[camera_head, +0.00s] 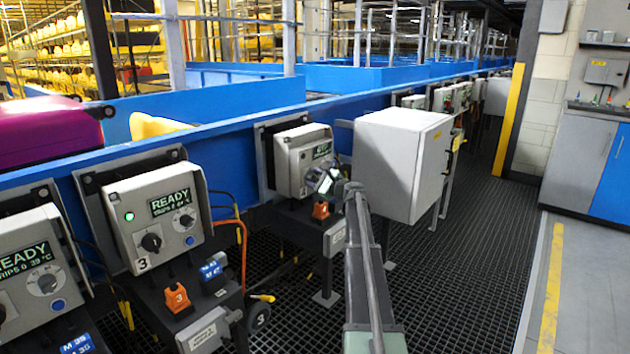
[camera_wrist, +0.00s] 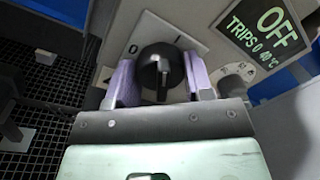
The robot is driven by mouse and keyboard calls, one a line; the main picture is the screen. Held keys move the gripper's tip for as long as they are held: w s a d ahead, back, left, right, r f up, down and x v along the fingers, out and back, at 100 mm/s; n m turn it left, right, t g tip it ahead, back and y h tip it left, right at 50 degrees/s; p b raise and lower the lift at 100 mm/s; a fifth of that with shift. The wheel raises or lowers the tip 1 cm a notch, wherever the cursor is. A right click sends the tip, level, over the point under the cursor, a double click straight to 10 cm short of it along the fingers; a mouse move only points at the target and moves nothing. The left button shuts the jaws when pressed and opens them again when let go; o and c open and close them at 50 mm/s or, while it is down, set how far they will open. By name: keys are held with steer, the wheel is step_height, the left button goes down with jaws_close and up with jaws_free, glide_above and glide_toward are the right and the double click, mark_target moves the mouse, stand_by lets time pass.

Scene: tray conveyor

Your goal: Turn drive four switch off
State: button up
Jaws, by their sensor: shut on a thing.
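The drive four box (camera_head: 303,158) is the grey control box to the right of the box marked 3, on the blue conveyor side. In the wrist view its black rotary switch (camera_wrist: 160,66) sits on a pale plate with O and I marks. My gripper (camera_wrist: 161,88) has its two purple-padded fingers on either side of this knob, shut on it. The drive's display (camera_wrist: 268,38) reads OFF, TRIPS 0, 40 °C. In the head view my gripper (camera_head: 325,184) covers the lower right of the box front and hides the knob.
The drive 3 box (camera_head: 155,218) reads READY with a green lamp lit. Another box (camera_head: 38,268) at far left also reads READY. A large grey cabinet (camera_head: 400,155) stands close right of my arm. An orange block (camera_head: 320,210) sits below the drive four box. Dark grating floor is clear at right.

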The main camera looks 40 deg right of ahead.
steer(key=n, duration=0.6)
steer(key=shift+n, duration=0.4)
steer(key=n+y, duration=0.1)
steer(key=n, duration=0.4)
steer(key=shift+n+b, duration=0.3)
steer(key=shift+n, duration=0.1)
steer(key=o, duration=0.9)
steer(key=shift+d, duration=0.1)
steer(key=v, duration=1.1)
steer(key=shift+f+b, duration=0.1)
steer(key=shift+b, duration=0.3)
